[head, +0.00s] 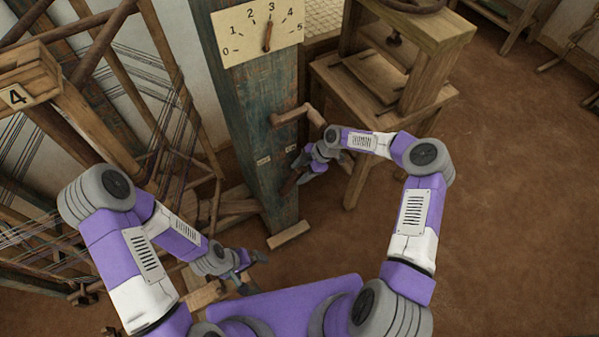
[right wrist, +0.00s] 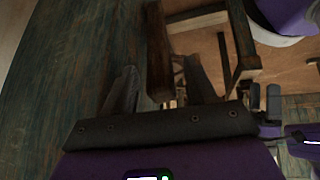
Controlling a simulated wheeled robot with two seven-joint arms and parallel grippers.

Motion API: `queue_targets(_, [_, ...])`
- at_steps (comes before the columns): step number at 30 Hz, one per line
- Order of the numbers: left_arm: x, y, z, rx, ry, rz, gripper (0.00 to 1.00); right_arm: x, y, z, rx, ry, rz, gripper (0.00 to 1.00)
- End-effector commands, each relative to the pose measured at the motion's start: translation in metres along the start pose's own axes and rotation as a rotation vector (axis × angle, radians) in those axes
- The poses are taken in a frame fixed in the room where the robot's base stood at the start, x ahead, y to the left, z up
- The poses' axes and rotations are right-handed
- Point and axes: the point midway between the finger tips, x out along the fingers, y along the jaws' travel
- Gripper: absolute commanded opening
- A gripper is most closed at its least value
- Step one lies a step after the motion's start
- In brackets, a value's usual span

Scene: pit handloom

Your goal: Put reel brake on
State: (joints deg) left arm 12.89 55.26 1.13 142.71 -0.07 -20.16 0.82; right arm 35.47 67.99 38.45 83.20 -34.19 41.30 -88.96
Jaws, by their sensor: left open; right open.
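The reel brake appears to be the short dark wooden lever (head: 290,183) low on the front of the blue-green post (head: 262,115), by two small pale labels whose words I cannot read. My right gripper (head: 305,168) is at this lever, open. In the right wrist view a dark wooden bar (right wrist: 158,55) stands between the two spread fingers of the right gripper (right wrist: 160,88), with a gap visible on both sides. My left gripper (head: 248,268) is open and empty, low in front of the post's foot.
A wooden crank handle (head: 297,114) sticks out of the post above my right gripper. A dial board (head: 257,32) numbered 0 to 5 is at the top, its pointer near 3. A loom frame (head: 75,120) stands left, a wooden press (head: 385,85) right. The right floor is clear.

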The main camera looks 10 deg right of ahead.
Motion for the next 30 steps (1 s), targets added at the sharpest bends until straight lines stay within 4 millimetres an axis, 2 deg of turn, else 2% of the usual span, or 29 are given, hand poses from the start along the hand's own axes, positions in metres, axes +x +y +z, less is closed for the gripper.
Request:
queue_targets(1, [-0.003,0.001,0.000,0.000,0.000,0.000,1.00,-0.011,0.001,0.000,0.001,-0.002,0.003,0.56])
queue_targets(6, [-0.009,0.004,0.000,0.000,0.000,0.000,1.00,-0.041,0.000,0.000,0.001,-0.002,0.002,0.56])
queue_targets(12, [-0.013,0.005,0.001,0.000,0.000,0.000,1.00,-0.062,0.000,0.001,0.002,-0.002,0.001,0.56])
queue_targets(30, [-0.013,0.005,0.001,0.000,0.000,0.000,1.00,-0.064,0.000,0.001,0.002,-0.001,0.000,0.56])
